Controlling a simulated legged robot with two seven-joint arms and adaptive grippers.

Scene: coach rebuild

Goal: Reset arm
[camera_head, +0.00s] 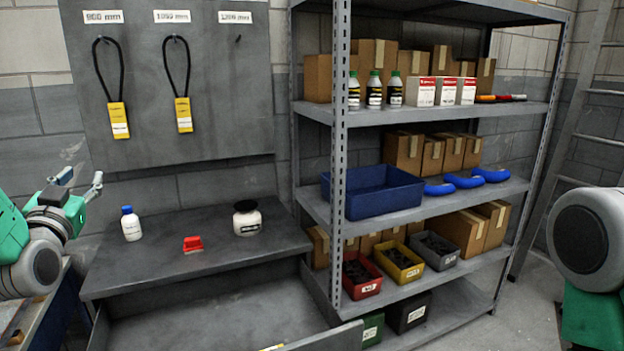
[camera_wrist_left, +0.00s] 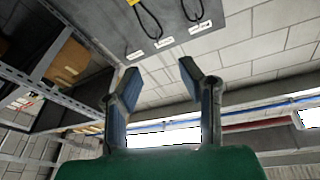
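My left gripper (camera_head: 80,184) is at the left of the head view, raised to the left of the grey bench and apart from everything on it. Its two fingers are spread with nothing between them. The left wrist view also shows the open, empty fingers (camera_wrist_left: 160,78), with wall and ceiling behind them. At the right edge of the head view a round grey and green part of my right arm shows. My right gripper is out of view.
A white bottle (camera_head: 131,224), red object (camera_head: 193,244) and dark-lidded jar (camera_head: 247,218) stand on the bench (camera_head: 170,265). An open drawer (camera_head: 230,315) juts below. Yellow-tagged loops hang on the board (camera_head: 215,90). A loaded metal rack (camera_head: 340,150) stands right of the bench.

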